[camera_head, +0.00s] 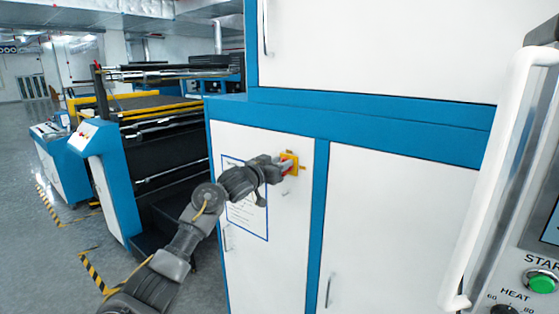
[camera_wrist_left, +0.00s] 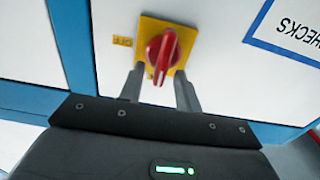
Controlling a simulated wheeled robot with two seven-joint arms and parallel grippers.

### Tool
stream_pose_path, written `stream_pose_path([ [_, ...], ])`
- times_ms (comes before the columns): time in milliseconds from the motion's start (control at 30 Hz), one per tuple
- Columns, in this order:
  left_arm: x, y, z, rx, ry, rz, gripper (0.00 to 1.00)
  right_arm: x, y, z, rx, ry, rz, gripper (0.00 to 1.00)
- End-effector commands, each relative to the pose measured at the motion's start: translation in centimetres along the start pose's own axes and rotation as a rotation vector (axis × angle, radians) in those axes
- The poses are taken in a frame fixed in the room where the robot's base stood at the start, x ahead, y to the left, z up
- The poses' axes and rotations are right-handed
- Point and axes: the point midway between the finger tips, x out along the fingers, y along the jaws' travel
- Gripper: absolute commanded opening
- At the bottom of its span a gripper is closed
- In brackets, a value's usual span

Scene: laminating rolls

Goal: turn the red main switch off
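The red main switch (camera_wrist_left: 163,56) is a rotary knob on a yellow square plate (camera_wrist_left: 180,28), fixed to a white cabinet door. In the head view the yellow plate (camera_head: 294,163) shows at the door's upper right, with the red knob (camera_head: 286,165) partly hidden by my gripper. My left gripper (camera_head: 281,168) is right in front of the switch. In the left wrist view its two fingers (camera_wrist_left: 158,85) are apart, one on each side of the knob's lower part, with gaps visible. The knob's handle looks slightly tilted in that view. My right gripper is not in view.
A blue-framed notice (camera_head: 240,212) is on the same door, behind my left arm. A white handle bar (camera_head: 497,170) and a control panel with a green button (camera_head: 541,281) stand at the right. Rolling machinery (camera_head: 160,135) is at the left.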

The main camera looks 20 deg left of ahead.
Motion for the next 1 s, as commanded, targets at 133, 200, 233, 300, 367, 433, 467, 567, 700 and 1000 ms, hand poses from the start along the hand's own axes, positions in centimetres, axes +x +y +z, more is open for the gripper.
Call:
stream_pose_path([
  [133,0.22,0.00,0.05,0.001,0.000,-0.001,0.34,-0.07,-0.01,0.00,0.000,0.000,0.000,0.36],
  [200,0.21,0.00,0.06,0.000,0.000,0.000,0.34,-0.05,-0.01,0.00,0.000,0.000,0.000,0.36],
  [233,0.21,0.00,0.06,0.000,0.000,0.000,0.34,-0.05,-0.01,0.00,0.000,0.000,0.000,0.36],
  [300,0.20,0.00,0.06,0.000,0.000,0.000,0.32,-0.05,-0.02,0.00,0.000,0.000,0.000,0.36],
  [367,0.19,-0.01,0.06,0.000,0.000,-0.001,0.24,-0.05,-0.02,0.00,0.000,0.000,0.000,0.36],
  [433,0.18,-0.02,0.06,0.000,0.000,-0.001,0.15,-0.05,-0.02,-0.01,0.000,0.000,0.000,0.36],
  [467,0.18,-0.02,0.07,0.000,0.000,-0.001,0.11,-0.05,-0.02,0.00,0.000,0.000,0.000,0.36],
  [567,0.18,-0.02,0.08,0.000,-0.001,-0.001,0.00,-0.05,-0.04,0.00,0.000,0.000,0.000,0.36],
  [700,0.09,-0.23,0.09,0.000,-0.001,-0.001,0.00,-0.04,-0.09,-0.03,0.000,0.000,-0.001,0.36],
  [1000,0.16,0.05,0.24,0.067,0.000,-0.002,0.00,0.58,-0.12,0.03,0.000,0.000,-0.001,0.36],
])
